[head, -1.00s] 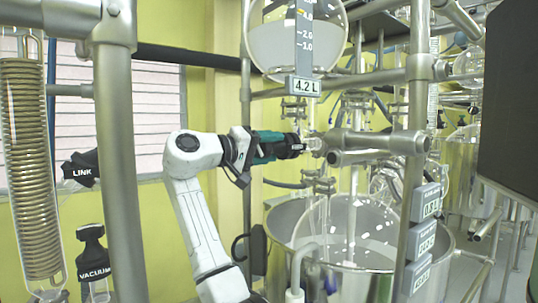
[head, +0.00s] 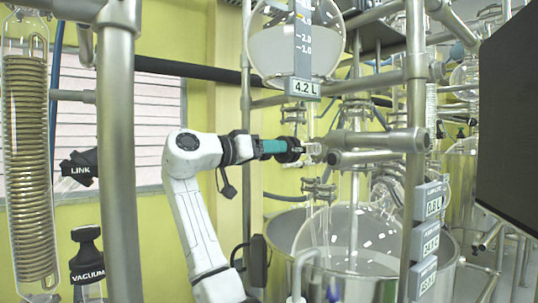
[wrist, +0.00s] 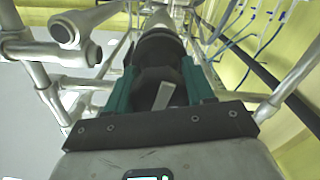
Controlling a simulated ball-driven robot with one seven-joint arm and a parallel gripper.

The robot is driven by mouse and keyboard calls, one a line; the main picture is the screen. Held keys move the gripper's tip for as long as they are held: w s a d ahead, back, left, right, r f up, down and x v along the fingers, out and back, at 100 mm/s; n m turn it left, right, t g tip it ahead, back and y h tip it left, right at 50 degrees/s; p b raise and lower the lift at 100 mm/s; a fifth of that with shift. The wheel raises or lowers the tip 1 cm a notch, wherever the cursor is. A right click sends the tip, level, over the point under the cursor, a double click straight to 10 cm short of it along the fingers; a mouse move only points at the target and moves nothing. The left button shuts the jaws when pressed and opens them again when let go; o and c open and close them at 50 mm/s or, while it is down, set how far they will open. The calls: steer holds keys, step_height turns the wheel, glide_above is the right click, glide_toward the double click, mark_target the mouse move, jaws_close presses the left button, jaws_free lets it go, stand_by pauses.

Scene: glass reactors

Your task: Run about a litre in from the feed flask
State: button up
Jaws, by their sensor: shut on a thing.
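The feed flask (head: 293,50) is a round glass vessel at the top of the head view, holding pale liquid. A level scale runs down it, and its display (head: 304,88) reads 4.2 L. Glass fittings and a clamp (head: 300,114) hang below it. My gripper (head: 297,149) is beneath the flask, level, and shut on a dark valve handle (wrist: 163,88) that shows between the teal fingers in the wrist view. A light strip marks the handle. The reactor vessel (head: 345,232) sits below in a steel bath (head: 284,226). Whether liquid is flowing is not visible.
Steel posts (head: 117,150) and crossbars (head: 380,140) frame the arm's space. A coil condenser (head: 30,160), a LINK valve (head: 80,167) and a VACUUM valve (head: 87,255) stand left. Several small displays (head: 424,240) and a dark panel (head: 508,150) are at right.

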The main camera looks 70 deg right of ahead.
steer(key=shift+f+m, duration=0.1)
steer(key=shift+m, duration=0.2)
stand_by(0.4)
steer(key=o, duration=1)
steer(key=shift+o, duration=0.2)
steer(key=b+v, duration=0.2)
steer(key=v, duration=0.9)
